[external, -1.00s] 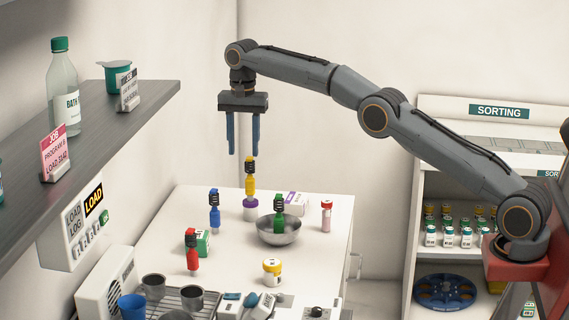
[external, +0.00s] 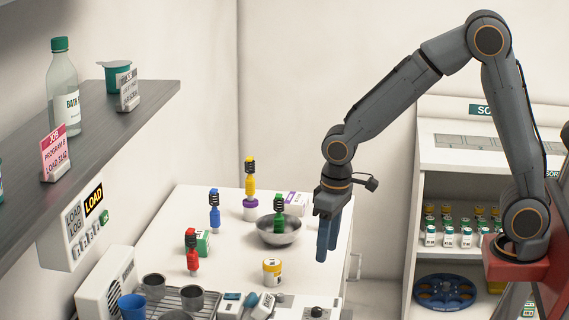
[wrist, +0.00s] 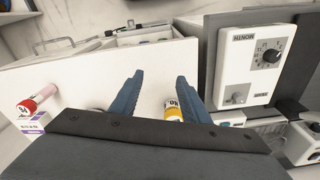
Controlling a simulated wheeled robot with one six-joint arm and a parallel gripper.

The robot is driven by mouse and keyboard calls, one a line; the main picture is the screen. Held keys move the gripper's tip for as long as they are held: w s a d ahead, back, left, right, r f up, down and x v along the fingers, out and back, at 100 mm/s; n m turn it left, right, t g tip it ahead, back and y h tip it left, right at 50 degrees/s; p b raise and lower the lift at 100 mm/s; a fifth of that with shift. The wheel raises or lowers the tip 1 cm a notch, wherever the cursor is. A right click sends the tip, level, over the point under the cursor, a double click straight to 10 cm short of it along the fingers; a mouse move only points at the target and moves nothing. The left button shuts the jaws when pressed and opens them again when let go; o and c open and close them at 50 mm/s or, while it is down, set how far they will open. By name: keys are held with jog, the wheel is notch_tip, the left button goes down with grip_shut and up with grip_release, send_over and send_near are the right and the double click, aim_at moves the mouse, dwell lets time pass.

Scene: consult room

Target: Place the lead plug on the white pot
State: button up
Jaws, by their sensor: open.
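Coloured plugs with black ribbed tops stand on the white table: a red one (external: 192,252), a blue one (external: 214,211), a yellow one (external: 250,180) on a white pot with a purple band (external: 250,210), and a green one (external: 279,214) in the metal bowl. I cannot tell which is the lead plug. Another white pot with a yellow label (external: 272,272) stands toward the table's front; it also shows in the wrist view (wrist: 173,108), partly hidden beside a finger. My gripper (external: 327,250) is open and empty, pointing down above the table's right side.
The metal bowl (external: 268,236) is left of my gripper. A red-capped vial (wrist: 37,99) lies at the left of the wrist view. A white control box with a dial (wrist: 256,58) shows at right. Cups (external: 153,287) and a rack crowd the front left; a shelf (external: 110,120) overhangs the left.

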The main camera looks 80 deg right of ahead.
jog(key=s+a+f+n, duration=0.1)
jog(key=s+f, duration=0.1)
jog(key=s, duration=0.5)
jog(key=s+a+f+n, duration=0.2)
jog(key=s, duration=0.4)
jog(key=shift+s+a, duration=0.3)
jog(key=shift+s, duration=0.05)
